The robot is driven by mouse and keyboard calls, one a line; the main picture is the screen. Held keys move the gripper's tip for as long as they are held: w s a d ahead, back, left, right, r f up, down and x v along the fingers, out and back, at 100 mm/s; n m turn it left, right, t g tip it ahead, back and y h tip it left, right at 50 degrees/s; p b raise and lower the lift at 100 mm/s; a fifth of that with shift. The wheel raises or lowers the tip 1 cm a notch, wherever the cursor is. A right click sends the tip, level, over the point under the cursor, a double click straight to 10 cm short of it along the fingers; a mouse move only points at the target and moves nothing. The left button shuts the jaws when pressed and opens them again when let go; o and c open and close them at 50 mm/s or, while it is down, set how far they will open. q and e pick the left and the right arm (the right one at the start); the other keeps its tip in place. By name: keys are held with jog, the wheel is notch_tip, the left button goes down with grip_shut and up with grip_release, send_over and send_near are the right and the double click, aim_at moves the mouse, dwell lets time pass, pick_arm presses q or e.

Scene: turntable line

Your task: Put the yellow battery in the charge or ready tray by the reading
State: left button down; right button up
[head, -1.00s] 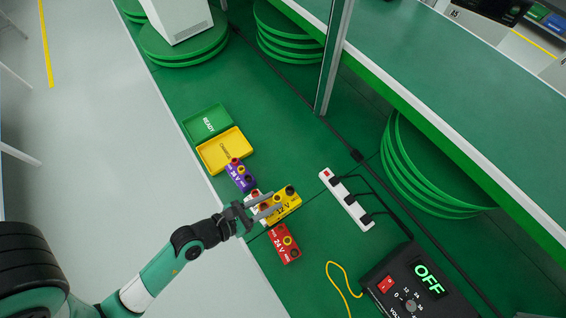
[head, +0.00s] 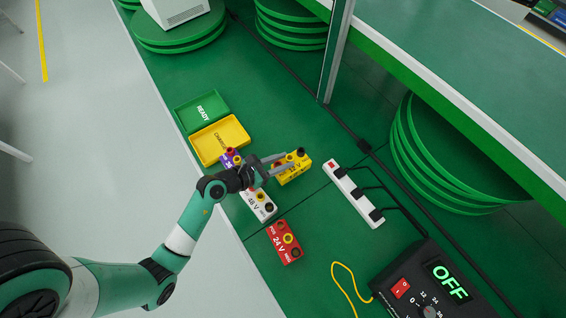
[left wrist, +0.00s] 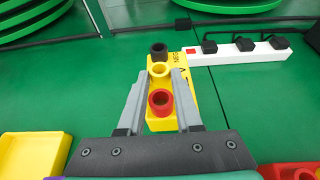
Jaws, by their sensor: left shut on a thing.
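The yellow battery (head: 293,168) is held between the fingers of my left gripper (head: 283,163), over the bench beyond the other batteries. In the left wrist view the yellow battery (left wrist: 172,95) sits between both fingers, with black, yellow and red terminals on top. Whether it touches the bench is hard to tell. The yellow charge tray (head: 236,126) and the green ready tray (head: 186,117) lie empty to the upper left of the gripper. The tester (head: 405,275) at the lower right reads OFF. My right gripper is in no view.
A purple battery (head: 229,157), partly hidden by my gripper, a white battery (head: 256,206) and a red battery (head: 283,243) stand along the near side. A white power strip (head: 352,193) with black plugs and a yellow cable (head: 341,280) lie to the right.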

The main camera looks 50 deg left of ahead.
pick_arm(q)
jog(key=f+b, duration=0.3)
jog(key=shift+w+a+f, duration=0.25)
jog(key=shift+w, duration=0.15)
jog(key=shift+f, duration=0.3)
jog(key=shift+s+r, duration=0.1)
jog(key=shift+r, duration=0.1)
jog(key=shift+f, duration=0.45)
jog(key=c, duration=0.6)
grip_release()
jog(key=shift+f, duration=0.3)
jog(key=shift+r, duration=0.45)
jog(key=p+v, duration=0.3)
jog(key=v, duration=0.9)
jog(key=shift+d+r, duration=0.1)
jog(key=shift+r, duration=0.15)
